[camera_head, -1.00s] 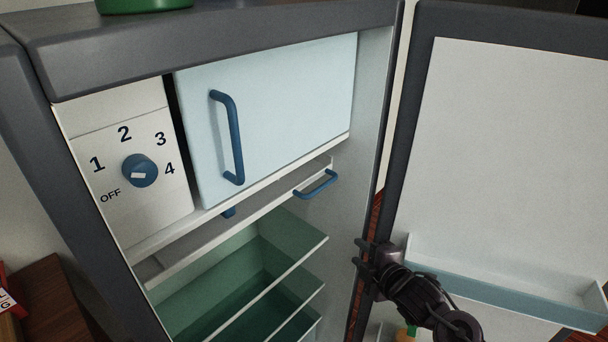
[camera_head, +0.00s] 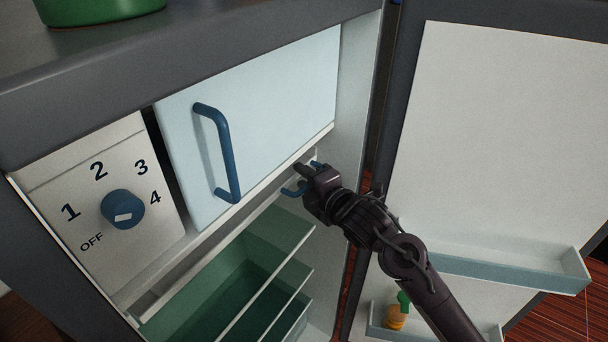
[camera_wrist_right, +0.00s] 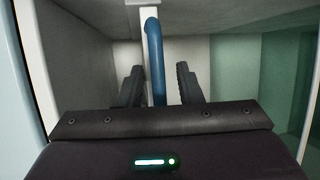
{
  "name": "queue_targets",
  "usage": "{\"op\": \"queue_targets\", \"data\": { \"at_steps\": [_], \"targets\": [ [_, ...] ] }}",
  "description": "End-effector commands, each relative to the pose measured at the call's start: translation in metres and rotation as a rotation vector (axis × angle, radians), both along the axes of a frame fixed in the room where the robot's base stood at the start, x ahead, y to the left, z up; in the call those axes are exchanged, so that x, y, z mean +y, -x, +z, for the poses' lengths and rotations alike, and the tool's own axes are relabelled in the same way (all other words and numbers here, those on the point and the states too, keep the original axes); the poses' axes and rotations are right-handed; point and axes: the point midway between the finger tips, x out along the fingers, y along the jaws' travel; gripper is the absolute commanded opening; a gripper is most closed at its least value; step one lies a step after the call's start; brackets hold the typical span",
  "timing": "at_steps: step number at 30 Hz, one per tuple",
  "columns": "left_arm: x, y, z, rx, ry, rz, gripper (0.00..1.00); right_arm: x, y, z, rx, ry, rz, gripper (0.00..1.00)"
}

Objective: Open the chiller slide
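The chiller slide is a shallow pale tray (camera_head: 160,301) under the freezer compartment, with a blue bar handle (camera_head: 290,191) at its right end. My right gripper (camera_head: 300,178) is at this handle and hides part of it in the head view. In the right wrist view, the blue handle (camera_wrist_right: 155,62) stands between the two dark fingers (camera_wrist_right: 157,88), with gaps visible on both sides. The right gripper is open around the handle. My left gripper is in neither view.
Above the slide is the closed freezer door (camera_head: 270,110) with a blue handle (camera_head: 216,150). A dial (camera_head: 122,208) is at left. Green glass shelves (camera_head: 235,285) lie below. The open fridge door (camera_head: 500,140) stands at right, with a door shelf (camera_head: 510,268) and a bottle (camera_head: 397,315).

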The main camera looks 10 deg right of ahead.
Motion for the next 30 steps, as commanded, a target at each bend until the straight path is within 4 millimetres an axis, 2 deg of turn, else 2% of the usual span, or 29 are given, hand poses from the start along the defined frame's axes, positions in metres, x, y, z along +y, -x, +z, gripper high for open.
{"op": "queue_targets", "data": {
  "at_steps": [9,17,30],
  "targets": [
    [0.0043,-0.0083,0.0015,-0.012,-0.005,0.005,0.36,0.0012,-0.0031,-0.0007,-0.001,0.000,0.000,0.32],
    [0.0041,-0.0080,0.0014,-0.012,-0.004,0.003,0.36,0.0012,-0.0026,-0.0025,0.003,0.001,0.001,0.00],
    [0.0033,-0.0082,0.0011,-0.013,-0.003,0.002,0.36,-0.0052,-0.0069,-0.0078,0.014,0.008,-0.001,0.00]
  ]
}}
